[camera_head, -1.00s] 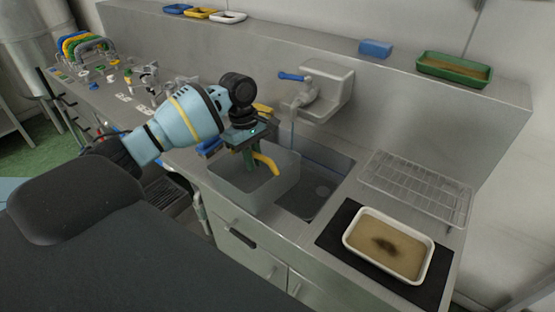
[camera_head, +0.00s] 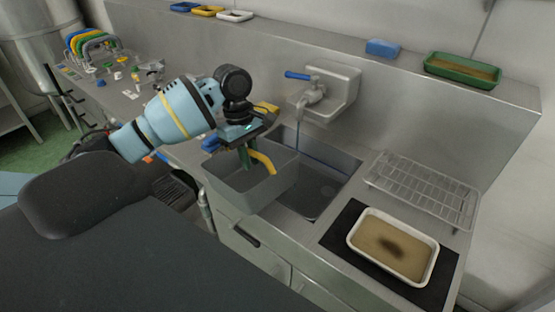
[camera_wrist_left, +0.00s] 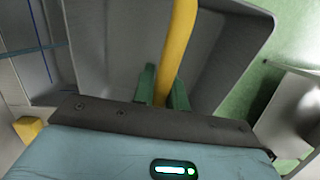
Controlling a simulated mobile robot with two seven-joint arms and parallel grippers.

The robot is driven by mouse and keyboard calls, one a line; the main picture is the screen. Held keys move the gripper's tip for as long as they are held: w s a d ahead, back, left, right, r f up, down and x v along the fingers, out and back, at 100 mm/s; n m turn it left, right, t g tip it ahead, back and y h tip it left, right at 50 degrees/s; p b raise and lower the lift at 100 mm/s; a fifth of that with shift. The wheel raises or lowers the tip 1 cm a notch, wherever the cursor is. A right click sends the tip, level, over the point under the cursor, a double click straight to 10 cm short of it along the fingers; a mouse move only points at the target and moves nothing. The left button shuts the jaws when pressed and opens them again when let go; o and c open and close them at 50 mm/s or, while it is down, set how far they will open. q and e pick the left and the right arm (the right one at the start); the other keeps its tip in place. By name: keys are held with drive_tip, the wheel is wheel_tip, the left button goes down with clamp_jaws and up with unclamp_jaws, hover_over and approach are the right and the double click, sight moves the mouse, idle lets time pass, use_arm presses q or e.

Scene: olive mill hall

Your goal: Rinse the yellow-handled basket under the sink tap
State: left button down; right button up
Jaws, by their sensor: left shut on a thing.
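The grey basket (camera_head: 262,190) with a yellow handle (camera_head: 264,161) hangs from my left gripper (camera_head: 247,157), at the left side of the sink (camera_head: 318,186). The gripper's green fingers are shut on the yellow handle, which also shows between them in the left wrist view (camera_wrist_left: 178,50). The basket looks empty in the parts I can see. The wall tap (camera_head: 311,94) with a blue lever (camera_head: 298,75) stands behind and right of the basket, and a thin stream seems to fall from its spout. My right gripper is not in view.
A wire rack (camera_head: 424,186) lies right of the sink. A white tray (camera_head: 432,268) of brownish liquid sits on a black mat (camera_head: 336,236) in front of it. A green tray (camera_head: 462,70) and blue block (camera_head: 382,48) stand on the ledge. Several small items crowd the left counter.

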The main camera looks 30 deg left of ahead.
use_arm(q)
drive_tip(key=shift+r, duration=0.1)
